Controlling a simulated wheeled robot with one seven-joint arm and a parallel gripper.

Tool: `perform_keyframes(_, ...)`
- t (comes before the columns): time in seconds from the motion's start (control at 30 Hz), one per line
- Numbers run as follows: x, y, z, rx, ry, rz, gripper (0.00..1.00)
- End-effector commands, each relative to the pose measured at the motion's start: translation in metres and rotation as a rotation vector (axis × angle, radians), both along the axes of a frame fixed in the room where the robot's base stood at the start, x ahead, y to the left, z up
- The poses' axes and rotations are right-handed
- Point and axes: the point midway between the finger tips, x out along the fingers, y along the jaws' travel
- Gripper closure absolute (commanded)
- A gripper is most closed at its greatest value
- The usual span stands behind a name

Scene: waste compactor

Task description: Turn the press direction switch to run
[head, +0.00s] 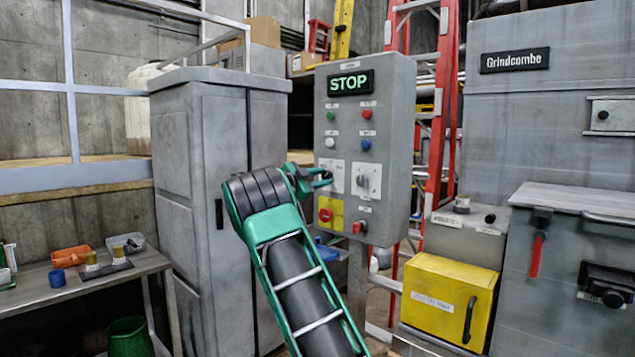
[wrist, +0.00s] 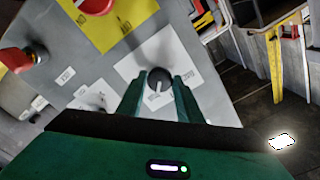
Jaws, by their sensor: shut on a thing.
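The grey control panel (head: 397,110) stands upright with a lit green STOP display (head: 350,83). My gripper (head: 323,179) reaches its left side from the left, over the left white switch plate (head: 333,166). In the wrist view my gripper (wrist: 162,92) has its two green fingers on either side of a dark round rotary switch (wrist: 158,75) with a pale pointer line, and is shut on it. The switch's label is too small to read, and in the head view the gripper hides this switch. A second rotary switch (head: 362,181) sits on the plate to its right.
A red emergency button (head: 325,215) on a yellow plate (head: 336,204) is just below the gripper. A red-handled switch (head: 358,227) is at lower right. A grey cabinet (head: 178,150) stands close left of my arm. A yellow box (head: 430,305) is low on the right.

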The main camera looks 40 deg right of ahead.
Motion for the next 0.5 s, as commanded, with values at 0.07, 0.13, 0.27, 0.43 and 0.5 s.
perform_keyframes(0.07,0.0035,0.0022,0.0002,0.003,-0.041,0.008,0.9)
perform_keyframes(0.13,0.0034,0.0021,0.0003,0.006,-0.07,0.008,0.9)
perform_keyframes(0.27,0.0033,0.002,0.0004,0.009,-0.108,0.008,0.9)
perform_keyframes(0.43,0.0035,0.0022,0.0003,0.01,-0.133,0.008,0.9)
perform_keyframes(0.5,0.0037,0.0023,0.0003,0.011,-0.136,0.008,0.9)
